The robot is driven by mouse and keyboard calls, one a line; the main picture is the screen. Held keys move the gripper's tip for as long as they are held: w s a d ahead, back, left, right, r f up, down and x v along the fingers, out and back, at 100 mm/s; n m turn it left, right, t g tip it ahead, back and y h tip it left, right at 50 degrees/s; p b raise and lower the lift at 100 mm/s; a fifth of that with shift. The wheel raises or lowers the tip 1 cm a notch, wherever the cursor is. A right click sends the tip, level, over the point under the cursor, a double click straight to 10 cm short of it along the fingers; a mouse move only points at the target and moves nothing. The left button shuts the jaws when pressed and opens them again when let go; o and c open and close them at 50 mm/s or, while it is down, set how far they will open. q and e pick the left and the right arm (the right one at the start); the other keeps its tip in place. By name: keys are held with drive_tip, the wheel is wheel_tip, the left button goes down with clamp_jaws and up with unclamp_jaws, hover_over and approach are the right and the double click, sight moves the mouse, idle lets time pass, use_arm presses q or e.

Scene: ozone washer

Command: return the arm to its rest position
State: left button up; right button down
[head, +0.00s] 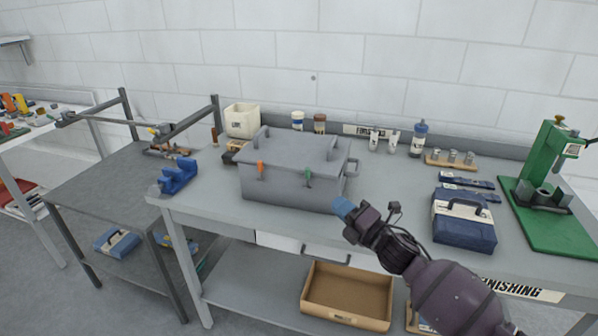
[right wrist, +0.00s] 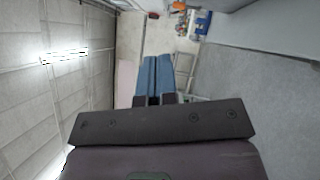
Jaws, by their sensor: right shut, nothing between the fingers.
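My right arm comes in from the lower right of the head view. Its gripper (head: 343,207) is in front of the grey lidded washer box (head: 290,175) on the workbench, near the box's lower right corner and the bench's front edge. The blue fingertips are together with nothing between them. The right wrist view shows the same blue fingers (right wrist: 157,75) side by side and closed. The box lid is on, with two handles on top and an orange and a green latch on the front. My left gripper is in neither view.
A dark blue case (head: 463,222) stands right of my right arm, with a green press (head: 548,185) beyond. A blue vise (head: 176,177) is at the bench's left end. A cardboard tray (head: 347,294) lies on the lower shelf. Bottles and a white bin (head: 242,120) line the back.

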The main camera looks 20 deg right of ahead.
drive_tip(key=s+f+m+g+h, duration=0.3)
drive_tip(key=s+f+m+h, duration=0.1)
drive_tip(key=s+f+m, duration=0.7)
drive_tip(key=s+f+m+g+h, duration=0.3)
drive_tip(key=s+f+m+h, duration=0.1)
drive_tip(key=s+f+m, duration=0.7)
drive_tip(key=s+d+m, duration=0.1)
drive_tip(key=s+m, duration=0.2)
drive_tip(key=s, duration=0.2)
drive_tip(key=shift+s+f+h, duration=0.3)
drive_tip(key=shift+s+f, duration=0.1)
